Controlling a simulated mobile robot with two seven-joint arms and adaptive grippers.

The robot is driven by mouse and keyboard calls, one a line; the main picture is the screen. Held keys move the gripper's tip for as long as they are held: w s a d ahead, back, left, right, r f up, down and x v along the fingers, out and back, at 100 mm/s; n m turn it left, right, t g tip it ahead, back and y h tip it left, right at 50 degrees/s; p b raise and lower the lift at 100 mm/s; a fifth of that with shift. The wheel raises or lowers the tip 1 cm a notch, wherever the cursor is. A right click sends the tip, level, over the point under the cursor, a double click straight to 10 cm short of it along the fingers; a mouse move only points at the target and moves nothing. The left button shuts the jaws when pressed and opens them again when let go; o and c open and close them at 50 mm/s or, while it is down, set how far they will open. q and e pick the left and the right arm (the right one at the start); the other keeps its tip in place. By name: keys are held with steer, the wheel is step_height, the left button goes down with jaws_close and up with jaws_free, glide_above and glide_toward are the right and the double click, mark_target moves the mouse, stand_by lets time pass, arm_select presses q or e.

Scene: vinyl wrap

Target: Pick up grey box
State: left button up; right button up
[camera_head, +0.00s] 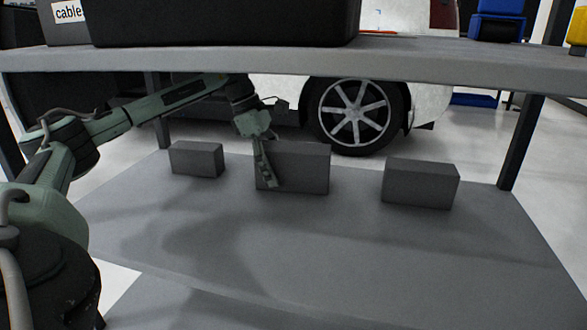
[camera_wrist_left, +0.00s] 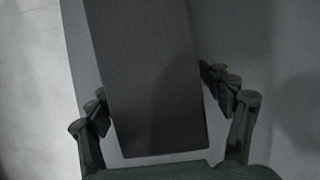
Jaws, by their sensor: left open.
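Three grey boxes stand on the lower grey shelf (camera_head: 330,240): a smaller left box (camera_head: 195,159), a middle box (camera_head: 303,168) and a right box (camera_head: 420,183). My left gripper (camera_head: 268,172) reaches down at the left part of the middle box and hides some of its front. In the left wrist view a grey box (camera_wrist_left: 145,70) lies between the two spread fingers, with a gap on the right side; contact on the left is unclear. The gripper is open. My right gripper is not in view.
An upper shelf (camera_head: 400,60) runs close above, with a dark case (camera_head: 225,22), a cable box (camera_head: 68,12) and a blue item (camera_head: 497,22) on it. Posts (camera_head: 521,142) stand at the sides. The front of the lower shelf is clear. A car wheel (camera_head: 354,112) is behind.

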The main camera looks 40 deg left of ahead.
mark_target(298, 173)
arm_select(q)
steer(key=w+d, duration=0.2)
steer(key=d+b, duration=0.1)
steer(key=d, duration=0.1)
steer(key=shift+w+f, duration=0.3)
steer(key=shift+w, duration=0.1)
steer(key=shift+d+f, duration=0.1)
steer(key=shift+f, duration=0.2)
steer(key=shift+r, duration=0.1)
steer(key=c, duration=1.6)
